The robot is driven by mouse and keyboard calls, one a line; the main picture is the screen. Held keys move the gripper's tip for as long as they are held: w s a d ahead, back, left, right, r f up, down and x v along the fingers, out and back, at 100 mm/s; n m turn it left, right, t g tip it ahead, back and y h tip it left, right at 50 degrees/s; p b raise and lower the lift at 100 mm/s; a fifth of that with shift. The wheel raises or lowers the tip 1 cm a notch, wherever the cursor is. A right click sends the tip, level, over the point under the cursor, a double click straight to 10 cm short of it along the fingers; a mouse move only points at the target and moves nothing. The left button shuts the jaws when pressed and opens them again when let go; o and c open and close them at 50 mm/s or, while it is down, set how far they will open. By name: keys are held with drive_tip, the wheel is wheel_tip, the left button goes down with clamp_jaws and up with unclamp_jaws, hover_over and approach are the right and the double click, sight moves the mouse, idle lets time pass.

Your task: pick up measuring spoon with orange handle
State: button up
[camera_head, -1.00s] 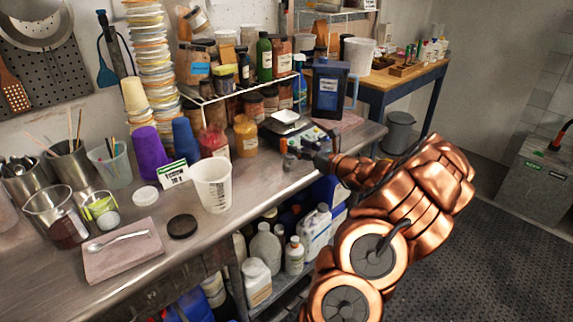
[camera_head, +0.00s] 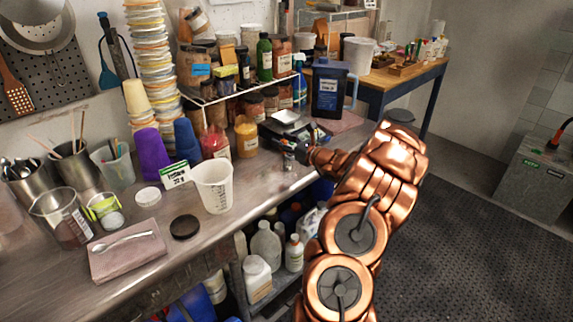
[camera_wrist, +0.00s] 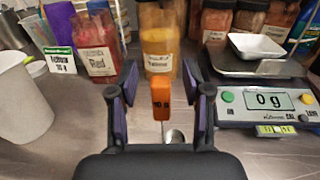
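The measuring spoon has an orange handle (camera_wrist: 160,96) with dark marks on it. It shows in the wrist view between my fingers, with its metal bowl (camera_wrist: 175,136) lower and closer to the camera. My gripper (camera_wrist: 161,106) is open, with one finger on each side of the handle and a visible gap on both sides. I cannot tell whether the spoon stands or lies. In the head view my gripper (camera_head: 292,160) is over the steel counter, in front of the scale; the spoon is not clear there.
A scale (camera_wrist: 268,100) reading 0 g stands close on the right. Red (camera_wrist: 98,45) and yellow (camera_wrist: 158,48) jars stand behind the handle. A white measuring cup (camera_head: 214,188) stands left. Another spoon (camera_head: 122,241) lies on a pinkish slab (camera_head: 130,262). The counter's front edge is near.

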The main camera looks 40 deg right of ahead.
clamp_jaws()
idle(0.3)
drive_tip(key=shift+r+b, duration=0.55)
drive_tip(key=shift+r, duration=0.65)
drive_tip(key=s+a+r+b, duration=0.1)
drive_tip(key=s+a+b, duration=0.1)
drive_tip(key=s, duration=0.5)
drive_tip(key=s+a+r+b, duration=0.1)
drive_tip(key=s+a+b, duration=0.1)
drive_tip(key=s, duration=0.6)
drive_tip(key=shift+s+a+r, duration=0.15)
drive_tip(key=shift+s+r, duration=0.1)
drive_tip(key=shift+r, duration=0.1)
